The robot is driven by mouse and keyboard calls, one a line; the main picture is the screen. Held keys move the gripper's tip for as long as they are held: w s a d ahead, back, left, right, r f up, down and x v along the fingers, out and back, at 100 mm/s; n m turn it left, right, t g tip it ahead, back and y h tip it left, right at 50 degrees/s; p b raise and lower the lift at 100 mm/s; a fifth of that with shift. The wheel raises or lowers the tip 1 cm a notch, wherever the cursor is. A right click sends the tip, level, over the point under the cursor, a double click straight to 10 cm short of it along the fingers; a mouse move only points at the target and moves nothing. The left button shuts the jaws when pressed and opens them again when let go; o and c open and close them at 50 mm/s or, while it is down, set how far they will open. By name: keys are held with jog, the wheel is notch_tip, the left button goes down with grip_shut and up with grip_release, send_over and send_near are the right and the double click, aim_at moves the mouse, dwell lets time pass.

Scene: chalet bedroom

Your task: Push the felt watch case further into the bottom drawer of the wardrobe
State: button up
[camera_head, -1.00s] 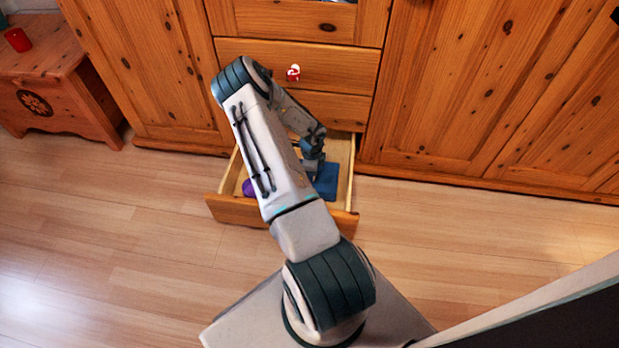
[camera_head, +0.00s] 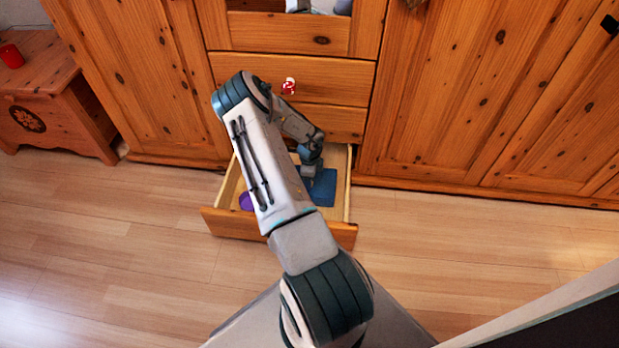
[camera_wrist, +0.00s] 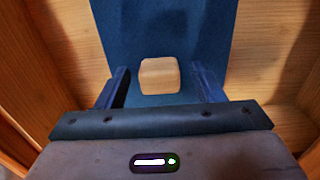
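The felt watch case appears as a flat blue piece (camera_head: 322,188) lying in the open bottom drawer (camera_head: 228,222), on its right side. My arm partly covers it. In the wrist view the blue felt (camera_wrist: 160,25) runs up from between my fingers, with a small pale tan block or patch (camera_wrist: 159,75) on it; I cannot tell which. My gripper (camera_wrist: 160,90) reaches down inside the drawer, low over the case. Its two dark fingers stand apart, one near each side of the tan shape, with visible gaps. Whether the gripper touches the felt is unclear.
A purple round thing (camera_head: 246,201) lies in the drawer's left part, partly behind my arm. Wooden drawer walls (camera_wrist: 275,50) rise close on both sides. A shut drawer (camera_head: 240,70) with a red-and-white knob (camera_head: 288,86) is above. The floor in front is clear.

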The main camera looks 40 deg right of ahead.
notch_tip(320, 180, up, 14)
jog(key=p, duration=0.5)
jog(key=shift+f, duration=0.15)
dwell(0.3)
jog(key=a+r+n+y+p, duration=0.1)
jog(key=a+r+n+p, duration=0.5)
jog(key=r, duration=0.7)
jog(key=a+r+n+t+y+p, duration=0.15)
jog(key=a+r+p, duration=0.25)
jog(key=a+r, duration=0.55)
jog(key=a+r+n+p, duration=0.4)
jog(key=a+r+p, duration=0.1)
jog(key=r, duration=1)
jog(key=s+a+r+n+p, duration=0.4)
jog(key=s+r+n+p, duration=0.1)
jog(key=r, duration=0.4)
jog(key=s+a+r+n+t+h+p, duration=0.1)
jog(key=s+a+r+n+p, duration=0.2)
jog(key=r, duration=0.7)
jog(key=s+a+r+n+h+p, duration=0.1)
jog(key=s+a+r+n+p, duration=0.3)
jog(key=s+r+n+p, duration=0.4)
notch_tip(320, 180, up, 2)
jog(key=shift+s+a+r, duration=0.15)
jog(key=shift+s+a, duration=0.2)
jog(key=shift+s, duration=0.55)
